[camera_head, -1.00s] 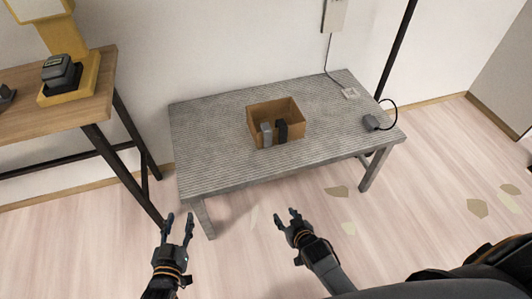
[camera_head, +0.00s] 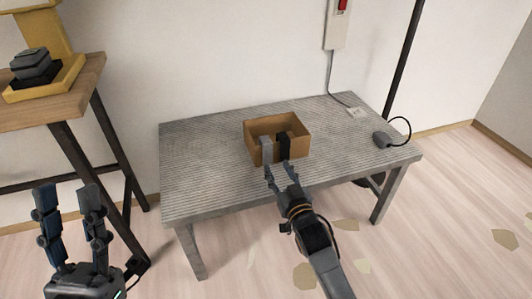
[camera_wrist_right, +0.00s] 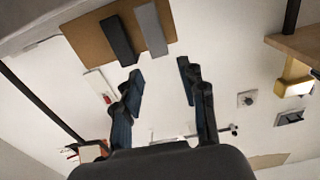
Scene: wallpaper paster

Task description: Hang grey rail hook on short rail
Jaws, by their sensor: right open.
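The grey rail hook (camera_head: 266,150) stands in an open brown cardboard box (camera_head: 259,127) on the grey table, left of a black hook-like piece (camera_head: 283,146). My right gripper (camera_head: 276,171) is open and empty, with its fingertips close to the box's front side. In the right wrist view, the grey hook (camera_wrist_right: 152,28) and black piece (camera_wrist_right: 119,40) lie beyond the open fingers (camera_wrist_right: 160,78). My left gripper (camera_head: 67,195) is open and empty at the lower left, away from the box. I cannot clearly make out the short rail; a thin bar (camera_wrist_right: 222,132) shows partly behind the right fingers.
The ribbed grey table (camera_head: 200,175) has free room around the box. A wooden table (camera_head: 88,76) with a yellow stand (camera_head: 68,70) is at the left. A dark pole (camera_head: 401,60) stands behind the grey table.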

